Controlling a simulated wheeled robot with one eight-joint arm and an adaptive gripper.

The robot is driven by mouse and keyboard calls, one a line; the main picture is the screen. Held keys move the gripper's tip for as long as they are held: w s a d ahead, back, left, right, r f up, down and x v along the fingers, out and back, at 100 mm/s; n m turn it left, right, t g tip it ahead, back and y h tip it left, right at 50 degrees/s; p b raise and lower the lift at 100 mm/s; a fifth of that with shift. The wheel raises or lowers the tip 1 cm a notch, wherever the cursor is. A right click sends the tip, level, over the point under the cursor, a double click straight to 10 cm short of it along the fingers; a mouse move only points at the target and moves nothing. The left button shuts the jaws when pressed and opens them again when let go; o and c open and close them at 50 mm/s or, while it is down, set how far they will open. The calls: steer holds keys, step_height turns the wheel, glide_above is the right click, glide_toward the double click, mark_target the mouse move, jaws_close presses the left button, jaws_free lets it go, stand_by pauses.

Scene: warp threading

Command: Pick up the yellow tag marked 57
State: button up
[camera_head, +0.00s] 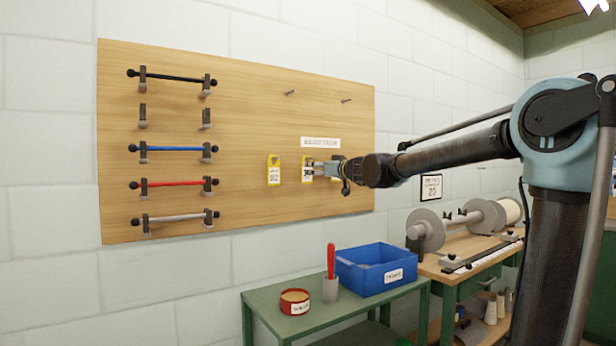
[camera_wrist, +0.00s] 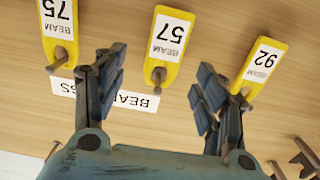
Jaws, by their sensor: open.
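The yellow tag marked 57 (camera_wrist: 168,45) hangs on a peg on the wooden board, near the top middle of the wrist view, where it looks upside down. My gripper (camera_wrist: 158,76) is open and empty, with one finger to each side of the tag's peg end; I cannot tell how far its fingertips are from the board. In the head view my gripper (camera_head: 318,169) is at the middle tag (camera_head: 306,178) and partly covers it. The tag marked 75 (camera_wrist: 59,25) is at the left and the tag marked 92 (camera_wrist: 262,63) at the right of the wrist view.
The wooden board (camera_head: 240,120) also carries rods on brackets at its left and two bare pegs above a white label (camera_head: 320,142). Below stands a green table (camera_head: 335,315) with a blue bin (camera_head: 375,268), a round tin (camera_head: 295,301) and a red-handled tool (camera_head: 331,260).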

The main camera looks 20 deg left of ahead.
steer(key=x, duration=0.6)
steer(key=shift+a, duration=0.15)
steer(key=shift+s+r, duration=0.1)
steer(key=shift+s, duration=0.05)
steer(key=shift+c, duration=0.2)
steer(key=c, duration=0.9)
